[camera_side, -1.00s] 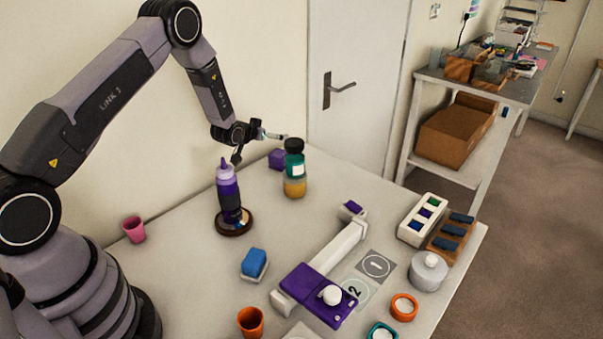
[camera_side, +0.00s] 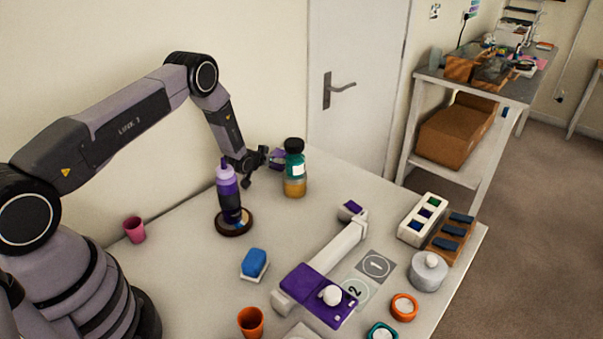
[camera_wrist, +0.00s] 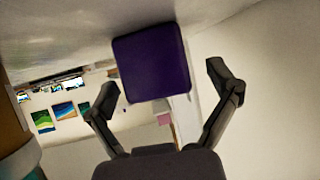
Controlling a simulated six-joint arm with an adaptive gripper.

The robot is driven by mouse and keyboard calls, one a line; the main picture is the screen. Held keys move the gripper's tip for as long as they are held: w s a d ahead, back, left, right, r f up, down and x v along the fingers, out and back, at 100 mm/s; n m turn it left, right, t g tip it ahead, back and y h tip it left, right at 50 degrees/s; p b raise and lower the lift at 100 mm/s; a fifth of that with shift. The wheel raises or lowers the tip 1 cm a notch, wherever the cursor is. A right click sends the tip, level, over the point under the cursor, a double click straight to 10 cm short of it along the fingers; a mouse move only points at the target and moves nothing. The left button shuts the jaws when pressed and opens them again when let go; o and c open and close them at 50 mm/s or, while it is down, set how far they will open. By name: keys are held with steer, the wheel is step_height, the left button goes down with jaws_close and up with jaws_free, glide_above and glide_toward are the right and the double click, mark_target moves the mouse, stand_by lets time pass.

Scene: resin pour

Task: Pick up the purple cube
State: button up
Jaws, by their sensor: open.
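The purple cube (camera_wrist: 152,63) fills the upper middle of the wrist view, ahead of my gripper's fingertips. In the side view the cube (camera_side: 278,157) shows in part at the back of the table, left of the tall bottle. My gripper (camera_wrist: 164,95) has its two fingers spread apart with nothing between them, and the cube lies just past their tips, roughly midway between them. In the side view my gripper (camera_side: 262,167) is low beside the cube and covers part of it. I cannot tell the exact gap to the cube.
A teal and amber bottle (camera_side: 295,170) stands close right of my gripper. A purple squeeze bottle (camera_side: 228,190) stands on a dark round coaster (camera_side: 233,230) in front of it. A blue sponge (camera_side: 254,262) and a purple-and-white device (camera_side: 318,290) lie nearer. Bare table lies between.

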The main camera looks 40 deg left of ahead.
steer(key=c, duration=1.3)
steer(key=shift+c, duration=0.2)
steer(key=shift+r, duration=0.1)
